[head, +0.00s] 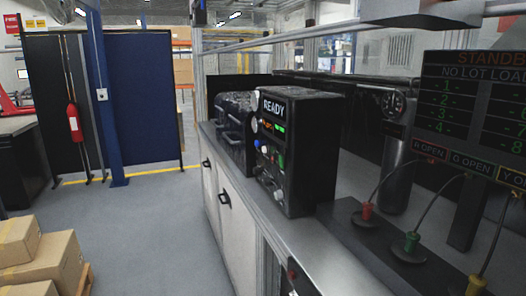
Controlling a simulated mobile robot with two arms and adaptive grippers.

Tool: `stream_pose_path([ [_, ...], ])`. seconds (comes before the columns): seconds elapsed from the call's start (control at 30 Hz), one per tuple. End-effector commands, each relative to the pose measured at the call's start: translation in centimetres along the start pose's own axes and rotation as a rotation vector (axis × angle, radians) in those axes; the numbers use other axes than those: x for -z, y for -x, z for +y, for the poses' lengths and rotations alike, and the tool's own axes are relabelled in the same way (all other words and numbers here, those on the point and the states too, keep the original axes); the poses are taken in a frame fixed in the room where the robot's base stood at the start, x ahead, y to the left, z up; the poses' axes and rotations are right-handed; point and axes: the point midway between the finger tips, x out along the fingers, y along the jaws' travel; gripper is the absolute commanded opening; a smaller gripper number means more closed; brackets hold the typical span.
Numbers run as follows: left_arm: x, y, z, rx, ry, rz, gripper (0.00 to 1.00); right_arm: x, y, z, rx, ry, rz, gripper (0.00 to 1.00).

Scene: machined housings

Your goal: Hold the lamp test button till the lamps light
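A black control box (300,150) stands on the long bench in the middle of the head view. Its lit display (274,107) reads READY, with small orange and green readouts under it. Its front face carries several small buttons and knobs, among them a blue-white one (264,142) and a green one (281,161). The labels are too small to read, so I cannot tell which is the lamp test button. Neither of my grippers is in view.
A dark screen (472,110) reads STANDBY at the right. Red (367,211), green (411,242) and yellow (476,285) cabled plugs stand before it. Cardboard boxes (45,257) are at lower left. The grey floor (150,225) left of the bench (300,255) is clear.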

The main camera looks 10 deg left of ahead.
Motion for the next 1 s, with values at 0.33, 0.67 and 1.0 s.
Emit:
stream_pose_path([
  [0.33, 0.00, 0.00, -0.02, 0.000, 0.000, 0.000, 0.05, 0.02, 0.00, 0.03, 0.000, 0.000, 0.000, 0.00],
  [0.67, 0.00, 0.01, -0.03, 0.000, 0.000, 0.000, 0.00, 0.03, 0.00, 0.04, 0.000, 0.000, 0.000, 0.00],
  [1.0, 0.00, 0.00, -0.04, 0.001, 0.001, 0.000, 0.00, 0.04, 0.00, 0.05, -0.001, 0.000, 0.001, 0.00],
])
